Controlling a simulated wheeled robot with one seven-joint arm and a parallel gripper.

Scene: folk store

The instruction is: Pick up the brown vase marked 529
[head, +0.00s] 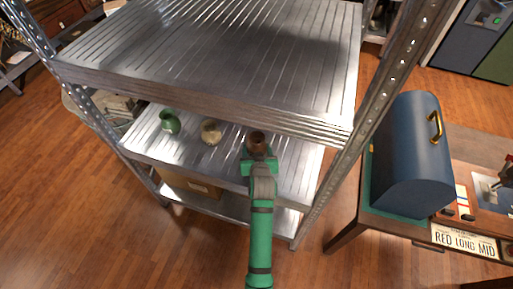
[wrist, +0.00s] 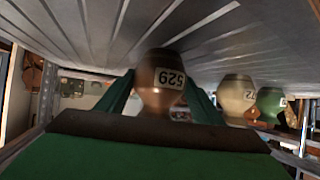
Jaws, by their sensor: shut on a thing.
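The brown vase marked 529 (wrist: 160,72) is between the fingers of my gripper (wrist: 158,95) in the wrist view, which shows it upside down with its number label facing the camera. My gripper is shut on it. In the head view the brown vase (head: 257,139) shows just beyond my green gripper (head: 259,160), at the middle shelf (head: 290,160). I cannot tell whether its base touches the shelf.
A cream vase (head: 211,132) and a green vase (head: 170,121) stand to the left on the same shelf. The upper metal shelf (head: 220,50) hangs close above. A metal post (head: 375,130) is at the right. A box (head: 190,186) sits lower.

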